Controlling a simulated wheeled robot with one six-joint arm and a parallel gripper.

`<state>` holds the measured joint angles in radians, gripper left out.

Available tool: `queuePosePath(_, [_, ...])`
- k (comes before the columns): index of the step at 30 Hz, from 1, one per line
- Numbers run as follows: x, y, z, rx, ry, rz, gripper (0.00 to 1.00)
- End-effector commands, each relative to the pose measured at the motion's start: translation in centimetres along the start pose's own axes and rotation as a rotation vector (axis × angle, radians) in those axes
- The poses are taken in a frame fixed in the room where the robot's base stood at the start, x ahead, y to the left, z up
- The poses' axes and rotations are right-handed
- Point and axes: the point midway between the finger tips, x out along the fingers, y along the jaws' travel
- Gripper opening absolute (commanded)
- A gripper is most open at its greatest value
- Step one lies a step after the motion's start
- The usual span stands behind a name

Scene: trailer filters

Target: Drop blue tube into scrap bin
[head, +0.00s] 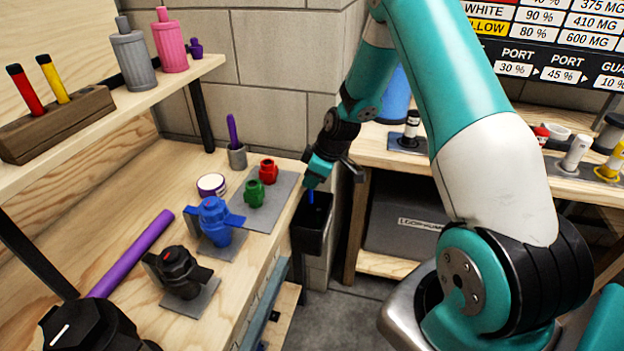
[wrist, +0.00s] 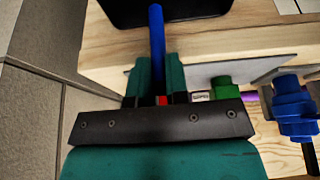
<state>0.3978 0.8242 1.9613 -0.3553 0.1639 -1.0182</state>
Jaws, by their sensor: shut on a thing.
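My gripper (head: 316,176) is shut on the blue tube (head: 311,196). It holds the tube over the mouth of the black scrap bin (head: 310,236), which hangs at the far end of the left bench. In the wrist view the blue tube (wrist: 157,45) sticks out between the fingers (wrist: 158,85), with its far end over the dark bin (wrist: 205,8). In the head view the tube's lower end is at the bin opening. I cannot tell how deep it reaches.
The left bench holds a blue valve (head: 215,222), a black valve (head: 180,270), a green fitting (head: 254,194), a red fitting (head: 268,171), a purple tube (head: 132,252) and a grey cup (head: 237,157). A block wall (head: 270,60) stands behind. A second bench (head: 385,150) is at right.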

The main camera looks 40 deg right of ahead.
Motion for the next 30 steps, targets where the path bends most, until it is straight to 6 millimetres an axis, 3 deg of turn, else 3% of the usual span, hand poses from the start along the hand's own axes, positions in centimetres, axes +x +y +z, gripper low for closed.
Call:
queuePosePath(9, [3.8,-0.1,1.5,0.000,0.000,0.000,0.00])
queuePosePath(19, [4.0,-0.1,1.6,0.000,0.000,0.001,0.00])
queuePosePath(20, [4.0,-0.1,1.6,0.000,0.000,0.001,0.19])
queuePosePath(23, [4.0,-0.1,1.6,0.001,0.000,0.001,0.42])
queuePosePath(30, [4.0,-0.1,1.6,0.001,0.000,0.001,0.45])
